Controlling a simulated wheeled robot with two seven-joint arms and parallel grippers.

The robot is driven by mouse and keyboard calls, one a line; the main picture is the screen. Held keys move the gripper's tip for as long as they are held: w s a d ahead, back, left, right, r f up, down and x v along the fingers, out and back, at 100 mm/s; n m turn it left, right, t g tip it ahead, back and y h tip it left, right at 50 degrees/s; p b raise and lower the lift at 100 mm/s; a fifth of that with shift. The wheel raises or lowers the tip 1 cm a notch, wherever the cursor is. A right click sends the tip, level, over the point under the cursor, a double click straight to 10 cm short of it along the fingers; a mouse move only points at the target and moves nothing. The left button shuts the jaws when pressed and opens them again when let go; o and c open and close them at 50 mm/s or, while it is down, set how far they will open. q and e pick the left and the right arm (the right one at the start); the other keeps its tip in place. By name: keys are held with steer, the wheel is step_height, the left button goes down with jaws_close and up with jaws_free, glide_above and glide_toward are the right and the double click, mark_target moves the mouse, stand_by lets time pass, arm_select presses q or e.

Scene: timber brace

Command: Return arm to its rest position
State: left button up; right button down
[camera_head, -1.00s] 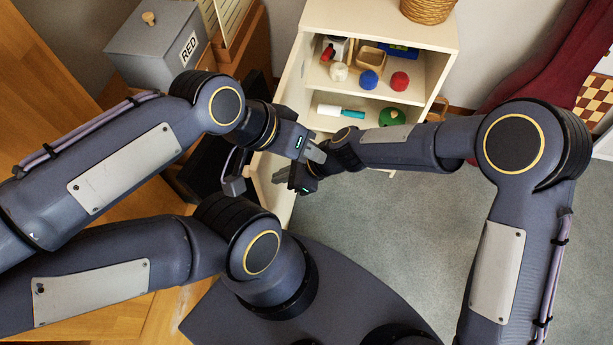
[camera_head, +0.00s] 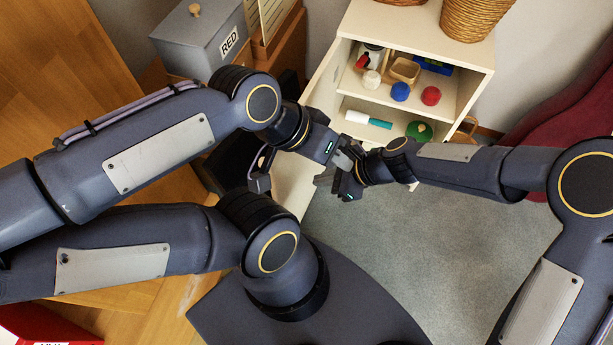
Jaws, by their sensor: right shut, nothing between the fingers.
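My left gripper (camera_head: 343,158) comes in from the left, in front of the cabinet's open door. Its fingers are small and partly overlapped, so I cannot tell whether it is open or shut. My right gripper (camera_head: 334,183) is just below it, at the end of the arm from the right. It is shut and empty. The two grippers look very close or overlapping in the picture; I cannot tell whether they touch.
A cream cabinet (camera_head: 478,93) with its door (camera_head: 322,82) open holds a blue ball (camera_head: 400,92), a red ball (camera_head: 431,96) and a green object (camera_head: 419,131). A wicker basket (camera_head: 474,16) stands on top. A grey "RED" box (camera_head: 203,45) is upper left. Grey carpet (camera_head: 430,240) is clear.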

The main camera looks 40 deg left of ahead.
steer(key=v, duration=0.6)
steer(key=shift+d, duration=0.25)
steer(key=shift+s+r, duration=0.1)
steer(key=shift+s, duration=0.05)
steer(key=w+d+r+n+t+p, duration=0.2)
steer(key=w+d+r+n+t, duration=0.1)
steer(key=d+r, duration=0.65)
steer(key=w+d+r+n+t+p, duration=0.1)
steer(key=w+d+r+n+t, duration=0.15)
steer(key=d+r, duration=0.75)
steer(key=s+d+n+t+h+p, duration=0.1)
steer(key=s+d, duration=0.4)
steer(key=d, duration=0.5)
steer(key=s+d+n+t+h+p, duration=0.2)
steer(key=s+d, duration=0.3)
steer(key=d, duration=0.5)
steer(key=shift+s+d+n+t+h, duration=0.35)
steer(key=shift+n+t+h, duration=0.15)
steer(key=shift+n+t, duration=0.3)
